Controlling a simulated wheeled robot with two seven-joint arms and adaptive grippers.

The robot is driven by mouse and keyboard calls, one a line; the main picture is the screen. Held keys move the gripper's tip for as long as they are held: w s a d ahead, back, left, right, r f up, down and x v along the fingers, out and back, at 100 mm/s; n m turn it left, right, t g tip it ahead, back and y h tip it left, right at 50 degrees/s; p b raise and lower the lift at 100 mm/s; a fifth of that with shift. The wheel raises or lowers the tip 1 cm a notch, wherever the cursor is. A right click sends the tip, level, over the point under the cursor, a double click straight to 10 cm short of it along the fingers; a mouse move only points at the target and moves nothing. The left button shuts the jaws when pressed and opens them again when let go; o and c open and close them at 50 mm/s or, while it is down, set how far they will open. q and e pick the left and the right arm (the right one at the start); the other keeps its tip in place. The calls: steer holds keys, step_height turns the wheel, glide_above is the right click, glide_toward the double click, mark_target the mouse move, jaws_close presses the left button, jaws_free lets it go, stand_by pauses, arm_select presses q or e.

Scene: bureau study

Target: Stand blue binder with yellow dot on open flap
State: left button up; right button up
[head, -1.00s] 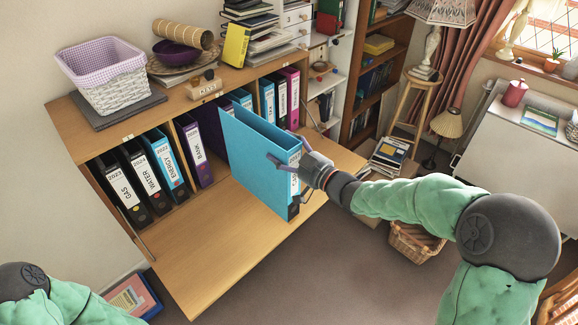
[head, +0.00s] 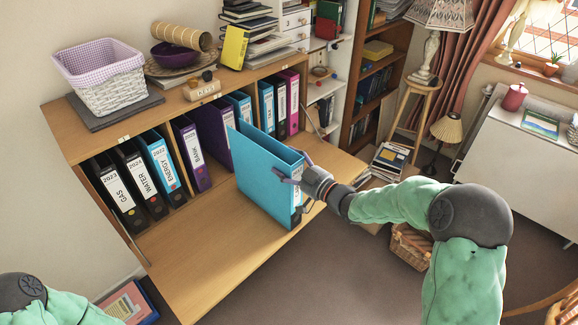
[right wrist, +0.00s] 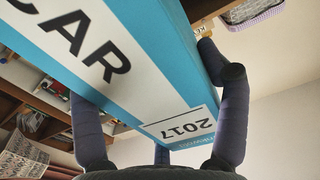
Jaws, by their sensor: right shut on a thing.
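A blue binder (head: 264,182) stands upright above the open flap (head: 190,250) of the bureau, its lower front corner near the flap's front edge. I cannot tell whether its base touches the flap. My right gripper (head: 296,186) is shut on its spine side. The right wrist view shows the binder's white spine label (right wrist: 110,60) reading CAR and 2017 between dark fingers (right wrist: 230,110). No yellow dot shows on it. My left gripper is out of view; only part of my left arm shows at lower left.
Behind the flap, a row of binders stands in the bureau, including black ones (head: 115,190), a blue one (head: 165,168) and purple ones (head: 192,155). A white basket (head: 105,85) sits on top. The flap's left part is bare. A wicker basket (head: 410,248) stands on the floor.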

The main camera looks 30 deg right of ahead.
steer(key=shift+r, duration=0.15)
steer(key=o, duration=1.7)
steer(key=shift+f, duration=0.2)
steer(key=shift+r, duration=0.15)
steer(key=p+v, duration=0.2)
steer(key=v, duration=1)
